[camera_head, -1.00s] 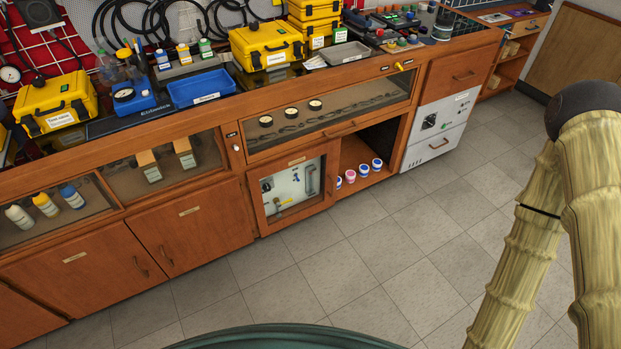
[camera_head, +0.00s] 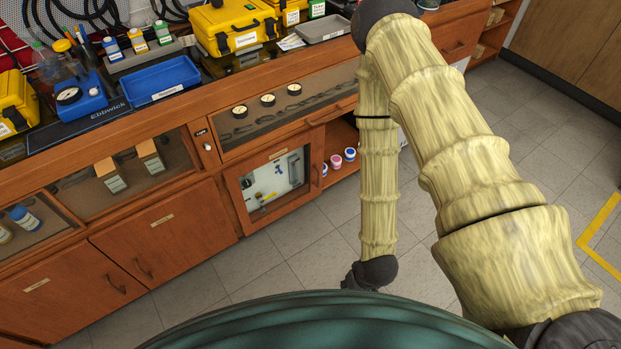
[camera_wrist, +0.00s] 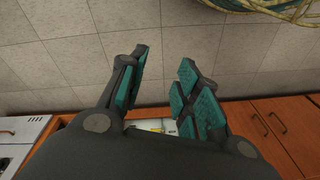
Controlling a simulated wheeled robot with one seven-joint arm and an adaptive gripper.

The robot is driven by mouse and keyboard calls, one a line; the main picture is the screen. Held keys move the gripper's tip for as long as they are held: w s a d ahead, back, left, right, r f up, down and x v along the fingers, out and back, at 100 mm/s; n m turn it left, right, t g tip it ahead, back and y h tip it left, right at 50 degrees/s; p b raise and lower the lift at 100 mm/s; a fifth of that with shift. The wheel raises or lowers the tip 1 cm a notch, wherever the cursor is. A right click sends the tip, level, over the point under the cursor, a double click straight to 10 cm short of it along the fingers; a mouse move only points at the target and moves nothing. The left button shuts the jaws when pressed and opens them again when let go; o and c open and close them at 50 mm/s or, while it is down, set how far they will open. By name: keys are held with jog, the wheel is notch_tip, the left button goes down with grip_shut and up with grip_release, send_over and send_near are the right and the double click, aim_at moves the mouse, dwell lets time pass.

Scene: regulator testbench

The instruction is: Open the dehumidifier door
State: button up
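A white appliance with a dial and a handle, which may be the dehumidifier, shows in the wrist view (camera_wrist: 28,133) at the lower left, cut by the picture edge. Its front looks shut. In the head view I cannot see the gripper.
A wooden cabinet with a glass-front door (camera_head: 272,182) stands left of my arm, beside an open shelf with small tubs (camera_head: 336,161). The bench top holds yellow cases (camera_head: 235,25) and a blue tray (camera_head: 160,80). Grey floor tiles (camera_head: 300,235) are clear in front.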

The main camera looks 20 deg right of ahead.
jog(key=w+a+f+t+y+b, duration=0.2)
jog(key=w+a+f+t+b, duration=0.1)
jog(key=w+f+b, duration=0.75)
jog(key=n+t+b, duration=0.2)
jog(key=t+b, duration=1.1)
jog(key=b, duration=1.7)
send_near(319, 175)
jog(key=shift+w+a+f+b, duration=0.2)
jog(key=shift+w+b, duration=0.65)
jog(key=shift+w, duration=0.9)
jog(key=shift+w+a+f+b, duration=0.1)
jog(key=shift+w+a+b, duration=0.25)
jog(key=shift+w+b, duration=0.95)
jog(key=shift+w+a+f+b, duration=0.15)
jog(key=shift+w+a+b, duration=0.15)
jog(key=shift+w, duration=1.9)
jog(key=shift+d, duration=0.1)
grip_shut()
